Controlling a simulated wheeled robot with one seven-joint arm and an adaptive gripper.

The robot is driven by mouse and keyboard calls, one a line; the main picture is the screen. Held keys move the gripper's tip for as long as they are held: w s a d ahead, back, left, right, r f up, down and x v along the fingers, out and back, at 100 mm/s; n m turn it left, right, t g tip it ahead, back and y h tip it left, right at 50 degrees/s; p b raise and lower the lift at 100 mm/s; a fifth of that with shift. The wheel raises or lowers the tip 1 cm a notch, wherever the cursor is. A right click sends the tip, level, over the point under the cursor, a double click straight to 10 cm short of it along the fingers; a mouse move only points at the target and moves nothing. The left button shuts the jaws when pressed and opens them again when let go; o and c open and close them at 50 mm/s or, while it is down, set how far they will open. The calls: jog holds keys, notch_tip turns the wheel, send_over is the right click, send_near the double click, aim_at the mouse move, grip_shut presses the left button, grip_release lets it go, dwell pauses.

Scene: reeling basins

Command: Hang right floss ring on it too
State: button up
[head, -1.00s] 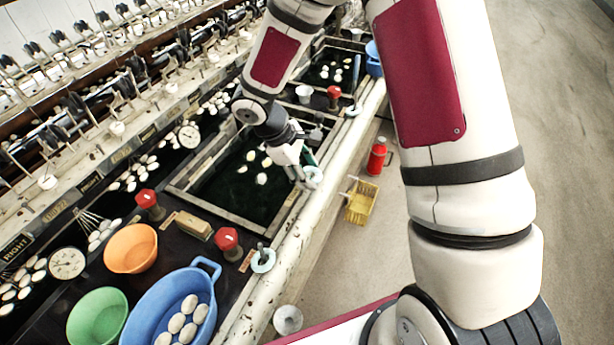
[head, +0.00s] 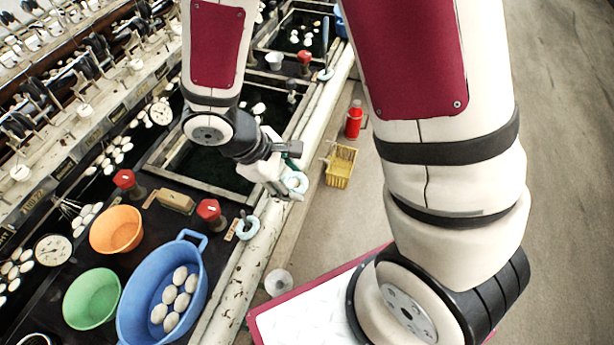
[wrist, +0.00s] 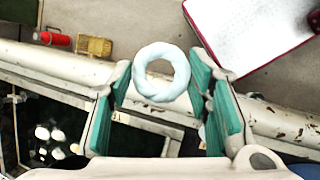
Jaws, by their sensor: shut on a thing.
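My gripper (head: 284,186) is shut on a pale blue floss ring (head: 296,182). In the wrist view the ring (wrist: 147,88) sits at the ends of the teal finger pads, its hole facing the camera. The gripper (wrist: 163,88) holds it over the pale front rail of the basin bench. A second pale ring (head: 246,234) sits around a short dark peg (head: 244,215) on the bench, nearer and to the left of my gripper. The two rings are apart.
A red knob (head: 209,210) stands beside that peg. A blue tub (head: 133,310) of cocoons, an orange bowl (head: 116,230) and a green bowl (head: 92,298) are nearer. A yellow basket (head: 340,167) and red flask (head: 354,120) are on the floor to the right.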

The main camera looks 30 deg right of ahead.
jog(key=s+a+r+p, duration=0.1)
jog(key=a+r+p, duration=0.55)
jog(key=a, duration=0.55)
jog(key=shift+h, duration=0.3)
jog(key=shift+s+a+f+b, duration=0.1)
jog(key=shift+f+b, duration=0.9)
jog(key=shift+f, duration=1.45)
jog(key=shift+f, duration=0.2)
jog(key=shift+f+b, duration=0.95)
jog(key=shift+f, duration=1.1)
jog(key=o, duration=0.8)
